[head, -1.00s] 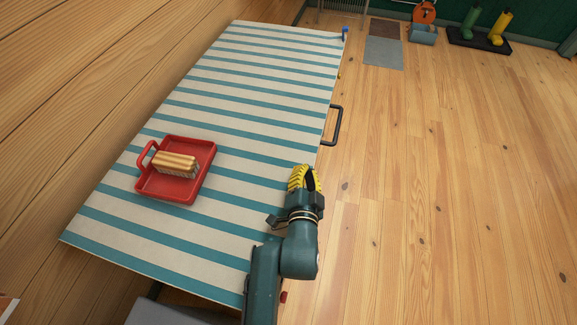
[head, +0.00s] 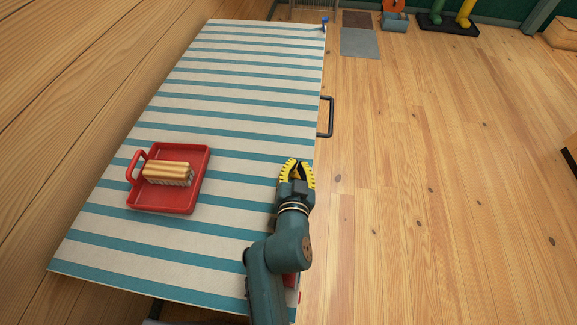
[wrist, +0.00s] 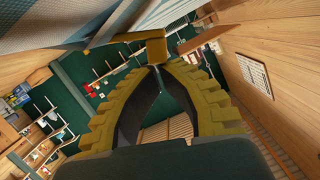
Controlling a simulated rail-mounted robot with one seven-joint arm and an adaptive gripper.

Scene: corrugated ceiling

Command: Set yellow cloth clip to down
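My gripper (head: 297,163) has yellow ribbed fingers with dark inner faces and is at the right edge of the striped cloth-covered table (head: 240,110), toward the near end. The fingers are parted, with a narrow gap at the tips in the wrist view (wrist: 161,67). A mustard-yellow block, apparently the yellow cloth clip (wrist: 156,48), shows just beyond the fingertips in the wrist view, by the table edge. I cannot tell whether the fingertips touch it. In the head view the gripper mostly hides that spot, so the clip's position is unclear there.
A red tray (head: 200,168) holding a brush-like block (head: 168,172) lies on the table to the left. A black handle (head: 329,117) sticks out from the right edge. A blue clip (head: 324,22) is at the far right corner.

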